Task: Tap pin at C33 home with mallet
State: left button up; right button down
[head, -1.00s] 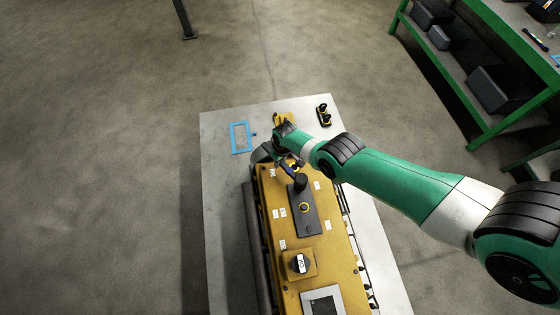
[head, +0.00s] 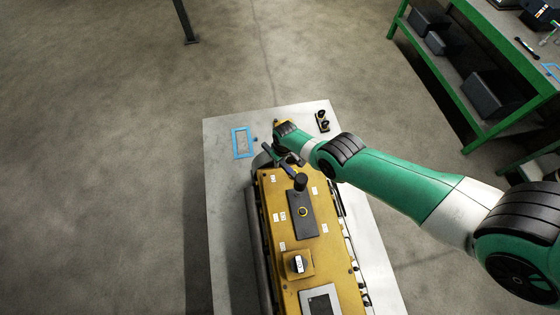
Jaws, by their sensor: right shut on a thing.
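My right gripper (head: 284,158) is above the far end of the yellow engine block (head: 275,240), partly hidden by its own wrist. It is shut on a mallet with a blue handle (head: 289,171) and a black head (head: 301,181). The mallet head shows over the far end of a dark plate (head: 303,228) on the block; I cannot tell whether it touches. Small white labels sit on the block, too small to read. I cannot pick out the pin at C33. My left gripper is not in view.
The block lies on a pale table (head: 225,210). A blue frame (head: 234,143) lies at the far left of the table, and a small black and yellow holder (head: 322,121) at the far right. A green shelf unit (head: 468,50) stands at the upper right.

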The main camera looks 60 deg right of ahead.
aim_at(279, 174)
notch_tip(279, 174, down, 11)
jog(key=b, duration=1.1)
jog(key=shift+w+d, duration=0.1)
jog(key=shift+w, duration=0.05)
jog(key=shift+r+p, duration=0.5)
jog(key=shift+r, duration=0.05)
jog(key=shift+s+r+p, duration=0.2)
jog(key=shift+r+p, duration=0.15)
jog(key=shift+p, duration=0.05)
jog(key=r+t+p, duration=0.1)
jog(key=r+p, duration=0.3)
jog(key=p, duration=0.3)
jog(key=r+t+p, duration=0.1)
jog(key=r+p, duration=0.4)
jog(key=p, duration=0.2)
jog(key=shift+s+h, duration=0.2)
jog(key=shift+h, duration=0.2)
jog(key=shift+t, duration=0.3)
